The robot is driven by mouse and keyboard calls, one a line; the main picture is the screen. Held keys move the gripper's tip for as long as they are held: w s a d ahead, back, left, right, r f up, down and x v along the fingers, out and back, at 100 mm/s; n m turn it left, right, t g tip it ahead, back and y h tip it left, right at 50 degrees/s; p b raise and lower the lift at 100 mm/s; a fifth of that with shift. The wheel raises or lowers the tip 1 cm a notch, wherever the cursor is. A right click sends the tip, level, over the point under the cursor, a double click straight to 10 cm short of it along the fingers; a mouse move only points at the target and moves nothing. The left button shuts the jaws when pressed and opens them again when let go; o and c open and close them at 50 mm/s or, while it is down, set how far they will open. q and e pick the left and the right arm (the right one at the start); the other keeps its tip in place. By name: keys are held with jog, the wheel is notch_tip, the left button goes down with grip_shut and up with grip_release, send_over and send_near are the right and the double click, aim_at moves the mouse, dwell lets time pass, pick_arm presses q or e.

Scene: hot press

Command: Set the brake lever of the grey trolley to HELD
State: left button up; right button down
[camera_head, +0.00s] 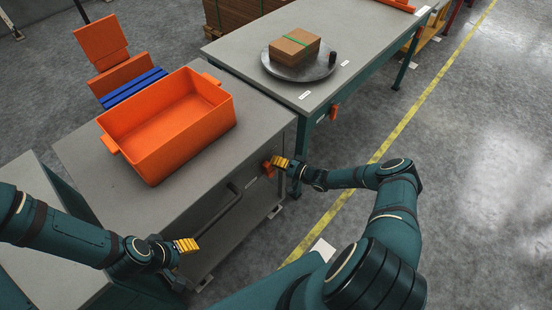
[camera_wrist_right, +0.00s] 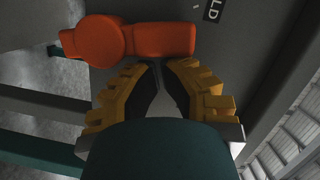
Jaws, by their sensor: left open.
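The grey trolley (camera_head: 238,93) carries an orange bin on its top. Its orange brake lever (camera_head: 268,170) is on the side face near the right corner. In the right wrist view the lever (camera_wrist_right: 150,40) lies crosswise, its round hub at left and its arm reaching right. A dark label (camera_wrist_right: 213,9), partly cut off and ending in "LD", is just above the arm's right end. My right gripper (camera_wrist_right: 161,63) has its fingertips close together just below the lever arm, with the lever not between them; contact is unclear. My left gripper (camera_head: 187,246) is open and empty by the trolley's near side.
The orange bin (camera_head: 168,125) looks empty. A push handle (camera_head: 218,212) runs along the trolley side between my grippers. Beyond is a table (camera_head: 243,45) with a round plate (camera_head: 300,69) and a cardboard box (camera_head: 295,47). The floor at right is clear.

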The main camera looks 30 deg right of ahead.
aim_at(272, 152)
jog(key=shift+s+a+r+n+p, duration=0.15)
jog(key=shift+a+r+n+p, duration=0.05)
jog(key=shift+a+n+p, duration=0.25)
pick_arm(q)
jog(key=shift+w+a+r, duration=0.15)
jog(key=shift+a+r, duration=0.05)
jog(key=shift+r, duration=0.3)
jog(key=shift+w+a+r, duration=0.1)
jog(key=shift+a+r, duration=0.1)
jog(key=shift+r, duration=0.25)
pick_arm(e)
jog(key=shift+a, duration=0.15)
pick_arm(q)
jog(key=shift+p, duration=0.3)
pick_arm(e)
jog(key=shift+s, duration=0.1)
jog(key=d, duration=0.1)
jog(key=d+r+b, duration=0.1)
jog(key=w+d+r, duration=0.1)
jog(key=shift+d+b, duration=0.4)
pick_arm(q)
jog(key=shift+s+a+f+p, duration=0.2)
jog(key=shift+s+p, duration=0.15)
jog(key=shift+p, duration=0.35)
pick_arm(e)
jog(key=v, duration=0.9)
jog(key=shift+s, duration=0.4)
jog(key=shift+a+r, duration=0.1)
jog(key=shift+r, duration=0.05)
